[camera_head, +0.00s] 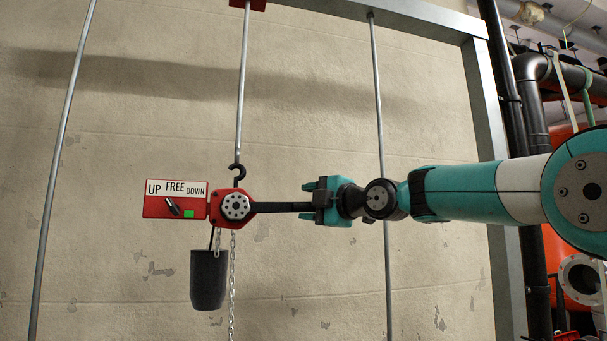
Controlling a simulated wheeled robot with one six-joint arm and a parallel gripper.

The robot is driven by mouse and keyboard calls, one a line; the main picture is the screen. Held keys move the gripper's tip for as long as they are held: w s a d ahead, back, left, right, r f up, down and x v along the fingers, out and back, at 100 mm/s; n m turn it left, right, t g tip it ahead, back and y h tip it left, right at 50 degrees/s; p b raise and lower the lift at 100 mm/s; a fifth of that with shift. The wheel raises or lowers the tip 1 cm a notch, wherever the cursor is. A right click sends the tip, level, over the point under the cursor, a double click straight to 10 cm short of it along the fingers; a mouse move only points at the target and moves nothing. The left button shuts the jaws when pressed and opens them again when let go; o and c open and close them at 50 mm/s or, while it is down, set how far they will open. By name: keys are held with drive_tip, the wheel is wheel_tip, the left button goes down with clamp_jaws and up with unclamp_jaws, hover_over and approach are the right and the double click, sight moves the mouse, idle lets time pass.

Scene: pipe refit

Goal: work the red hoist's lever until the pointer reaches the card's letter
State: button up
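The red hoist (227,222) hangs from a dark hook under a grey rod. Its lever (280,207) is a dark bar pointing right, about level. My gripper (312,203) is at the lever's right end, with teal finger parts above and below it. How tightly the fingers close on the bar is unclear. A red plate on the hoist's left carries a label (176,188) reading UP, FREE, DOWN. The selector knob (172,206) below it leans up-left, towards UP. A green square (188,214) sits beside the knob. No pointer or lettered card can be made out.
A dark weight (208,279) and a chain (232,290) hang below the hoist. Thin rods stand left (58,170) and right (379,100) of it, the right one behind my wrist. A grey frame post (487,100) and dark pipes (535,110) stand at the right.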

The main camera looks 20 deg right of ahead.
drive_tip(key=shift+n+g, duration=0.3)
drive_tip(key=shift+n, duration=0.3)
drive_tip(key=r+p, duration=0.1)
drive_tip(key=r, duration=0.1)
drive_tip(key=a+r+p, duration=0.1)
drive_tip(key=r+p, duration=0.1)
drive_tip(key=f+b, duration=0.3)
drive_tip(key=b, duration=0.1)
drive_tip(key=shift+d+f+m, duration=0.2)
drive_tip(key=shift+d+m, duration=0.15)
drive_tip(key=shift+m, duration=0.05)
drive_tip(key=shift+d+f+m+b, duration=0.15)
drive_tip(key=shift+f+m+b, duration=0.2)
drive_tip(key=shift+b, duration=0.4)
